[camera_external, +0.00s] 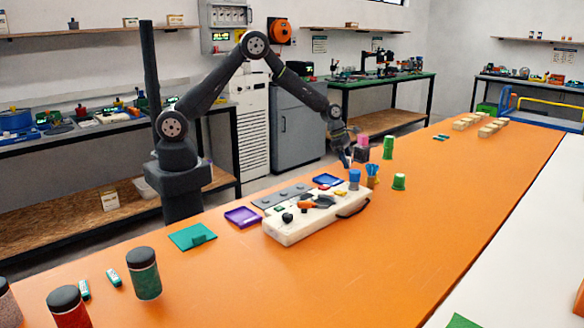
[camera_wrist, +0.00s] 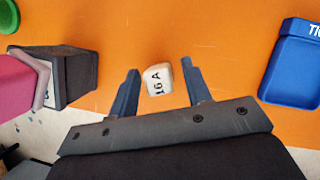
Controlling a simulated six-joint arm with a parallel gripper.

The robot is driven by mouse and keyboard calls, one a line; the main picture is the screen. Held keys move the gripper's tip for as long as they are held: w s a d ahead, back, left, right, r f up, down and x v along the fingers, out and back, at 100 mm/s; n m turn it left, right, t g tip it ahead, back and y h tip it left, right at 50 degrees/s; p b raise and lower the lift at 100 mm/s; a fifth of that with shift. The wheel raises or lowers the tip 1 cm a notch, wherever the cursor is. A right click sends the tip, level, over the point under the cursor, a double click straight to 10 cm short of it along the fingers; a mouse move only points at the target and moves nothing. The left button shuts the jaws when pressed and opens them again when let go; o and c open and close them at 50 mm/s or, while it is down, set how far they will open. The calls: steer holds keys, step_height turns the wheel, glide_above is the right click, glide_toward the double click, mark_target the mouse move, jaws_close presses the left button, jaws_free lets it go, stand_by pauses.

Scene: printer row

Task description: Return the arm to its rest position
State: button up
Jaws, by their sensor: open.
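My arm stands behind the left edge of the orange table (camera_external: 400,260), bent up at the elbow and reaching down to the right. My gripper (camera_external: 347,160) is low near the table's far edge, behind the small cups. In the wrist view my gripper (camera_wrist: 160,67) is open, with two blue-grey fingers apart. A small white block (camera_wrist: 157,79) marked "16 A" appears between the fingertips over the orange surface. It looks clear of both fingers; I cannot tell its depth relative to them.
A dark box (camera_wrist: 74,77) with a pink part is left of my gripper in the wrist view; a blue tray (camera_wrist: 292,65) is right. The table's right part is largely clear.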

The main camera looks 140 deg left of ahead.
steer(key=v, duration=1.2)
steer(key=x, duration=1.2)
steer(key=shift+f, duration=0.15)
step_height(320, 180, up, 5)
steer(key=shift+w+f, duration=0.1)
steer(key=shift+w, duration=0.05)
steer(key=w+d+r, duration=0.4)
steer(key=d+r, duration=0.3)
steer(key=d, duration=0.4)
steer(key=w+d+m+h, duration=0.1)
steer(key=w+d+m, duration=0.1)
steer(key=w+d, duration=0.45)
steer(key=w+d+m, duration=0.2)
steer(key=w+d, duration=0.1)
steer(key=d, duration=0.7)
steer(key=w+d+m+h, duration=0.15)
steer(key=w+d, duration=0.25)
steer(key=d, duration=0.4)
steer(key=w+d+m+h, duration=0.1)
steer(key=d+m, duration=0.6)
steer(key=d, duration=2.2)
steer(key=shift+f+g+h, duration=0.35)
steer(key=shift+g+h, duration=0.05)
steer(key=shift+h, duration=0.15)
